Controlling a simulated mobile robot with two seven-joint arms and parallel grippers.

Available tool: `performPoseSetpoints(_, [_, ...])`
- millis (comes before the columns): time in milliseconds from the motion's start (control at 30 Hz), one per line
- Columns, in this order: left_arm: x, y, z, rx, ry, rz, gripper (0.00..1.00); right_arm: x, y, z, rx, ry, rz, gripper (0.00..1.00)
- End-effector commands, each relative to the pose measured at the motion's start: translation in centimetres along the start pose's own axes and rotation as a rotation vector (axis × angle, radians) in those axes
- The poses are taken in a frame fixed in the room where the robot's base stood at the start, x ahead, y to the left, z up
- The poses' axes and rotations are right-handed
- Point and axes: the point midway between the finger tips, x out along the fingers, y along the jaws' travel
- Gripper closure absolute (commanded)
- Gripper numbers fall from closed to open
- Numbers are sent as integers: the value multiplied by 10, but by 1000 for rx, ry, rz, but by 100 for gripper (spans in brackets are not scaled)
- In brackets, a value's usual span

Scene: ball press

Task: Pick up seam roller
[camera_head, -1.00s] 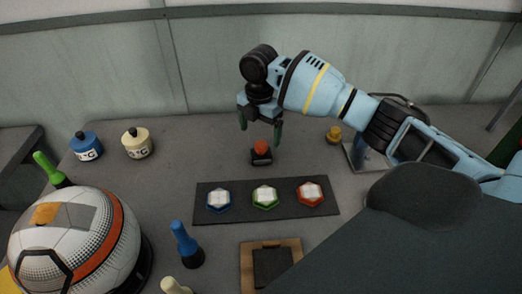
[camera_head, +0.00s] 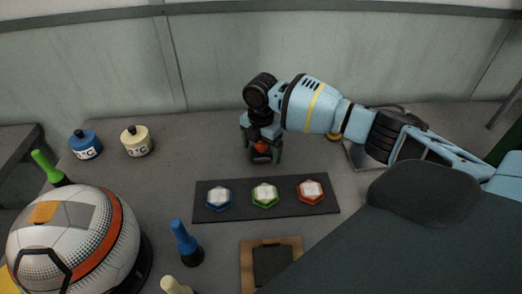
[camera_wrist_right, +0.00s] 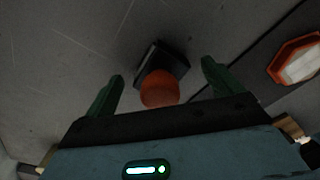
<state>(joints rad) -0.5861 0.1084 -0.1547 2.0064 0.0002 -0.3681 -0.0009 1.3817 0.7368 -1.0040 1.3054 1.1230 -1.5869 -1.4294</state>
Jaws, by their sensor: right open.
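What I take to be the seam roller is a small object with an orange-red round knob (camera_head: 261,147) and a dark block-like part, standing on the grey table behind the dark mat. In the right wrist view its knob (camera_wrist_right: 160,90) and dark block (camera_wrist_right: 163,58) lie between the two green fingertips. My right gripper (camera_head: 262,157) is open, pointing down, with one finger on each side of the object. In the wrist view gaps show between knob and fingers. The gripper partly hides the object in the head view. My left gripper is not in view.
A dark mat (camera_head: 330,208) in front holds blue, green and red hexagonal pieces. A panelled ball (camera_head: 85,235) stands at left. Blue (camera_head: 85,145) and cream (camera_head: 136,141) pots stand at the back left. A blue-handled tool (camera_head: 184,240) and a wooden-framed pad (camera_head: 247,265) are in front.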

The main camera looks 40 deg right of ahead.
Motion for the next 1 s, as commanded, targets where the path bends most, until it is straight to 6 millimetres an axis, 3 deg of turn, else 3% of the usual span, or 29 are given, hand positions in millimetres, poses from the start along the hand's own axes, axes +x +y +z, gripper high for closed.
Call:
performPoseSetpoints(67, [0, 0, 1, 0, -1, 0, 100, 0, 0, 0, 0, 0, 0, 9])
performPoseSetpoints(467, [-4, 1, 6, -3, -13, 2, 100, 0, 0, 0, 0, 0, 0, 61])
performPoseSetpoints(767, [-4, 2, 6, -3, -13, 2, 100, -3, 0, 0, 0, 0, 1, 62])
performPoseSetpoints(1000, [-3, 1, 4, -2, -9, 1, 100, -21, 1, 0, 0, 0, 3, 63])
